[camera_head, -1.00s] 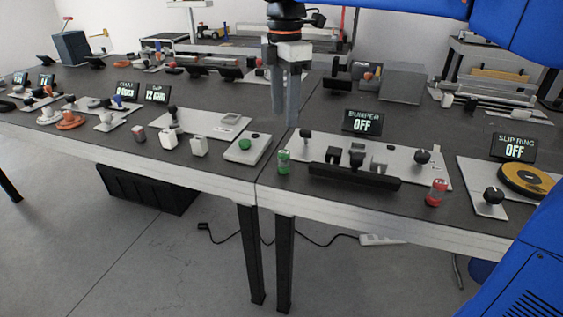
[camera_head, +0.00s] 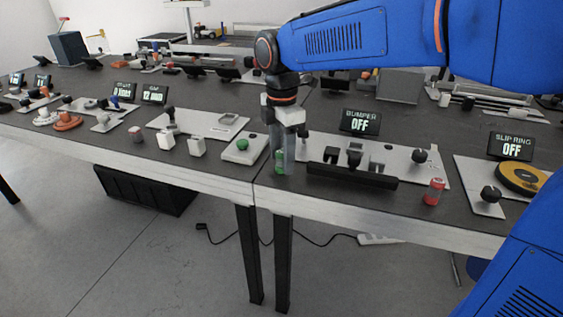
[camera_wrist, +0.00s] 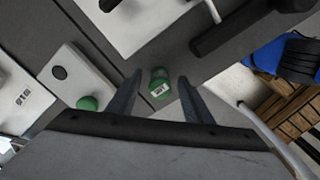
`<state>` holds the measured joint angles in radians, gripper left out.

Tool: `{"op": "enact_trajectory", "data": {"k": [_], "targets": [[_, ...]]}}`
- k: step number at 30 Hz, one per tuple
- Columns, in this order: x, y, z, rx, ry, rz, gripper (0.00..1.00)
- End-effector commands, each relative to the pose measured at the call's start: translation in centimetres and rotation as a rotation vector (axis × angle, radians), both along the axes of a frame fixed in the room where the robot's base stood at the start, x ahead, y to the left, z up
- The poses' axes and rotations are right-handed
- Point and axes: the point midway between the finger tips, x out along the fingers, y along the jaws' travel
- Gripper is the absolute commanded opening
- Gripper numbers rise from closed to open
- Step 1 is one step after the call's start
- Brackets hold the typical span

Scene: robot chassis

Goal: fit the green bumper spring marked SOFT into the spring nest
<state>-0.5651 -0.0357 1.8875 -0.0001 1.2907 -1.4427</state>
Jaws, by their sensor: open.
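The green bumper spring (camera_head: 279,160) stands upright near the front edge of the table, left of the bumper plate. In the wrist view the green spring (camera_wrist: 160,82) shows a small white label, too small to read. My gripper (camera_head: 283,168) points down at the spring. In the wrist view my gripper (camera_wrist: 158,88) is open, with one finger on each side of the spring and gaps between. The bumper plate (camera_head: 398,158) carries black knobs and grey blocks. I cannot tell for certain which part of it is the spring nest.
A black bar (camera_head: 350,176) lies along the plate's front. A red spring (camera_head: 433,191) stands to its right. A green-button box (camera_head: 243,148) is close on the left, and the BUMPER display (camera_head: 360,121) reads OFF. The table's front edge is near the green spring.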

Motion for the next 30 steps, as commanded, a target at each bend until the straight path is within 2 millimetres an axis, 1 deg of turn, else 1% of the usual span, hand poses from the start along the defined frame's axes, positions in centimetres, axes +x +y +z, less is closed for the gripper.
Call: {"op": "enact_trajectory", "data": {"k": [1, 4, 11, 12, 17, 18, 26, 30], "targets": [[0.0, 0.0, -0.6, 0.000, 0.000, 0.000, 0.46], [0.0, 0.0, -1.2, 0.000, 0.001, 0.000, 0.46], [0.0, 0.0, -1.4, 0.000, -0.001, 0.000, 0.46], [0.0, 0.0, -1.4, 0.000, -0.001, 0.000, 0.44], [0.0, 0.0, -1.3, 0.000, -0.001, 0.000, 0.05], [0.0, 0.0, -1.3, 0.000, -0.001, 0.000, 0.01], [0.0, 0.0, -1.2, 0.000, -0.001, 0.000, 0.01], [0.1, 0.0, -0.1, 0.003, -0.003, 0.000, 0.01]]}}
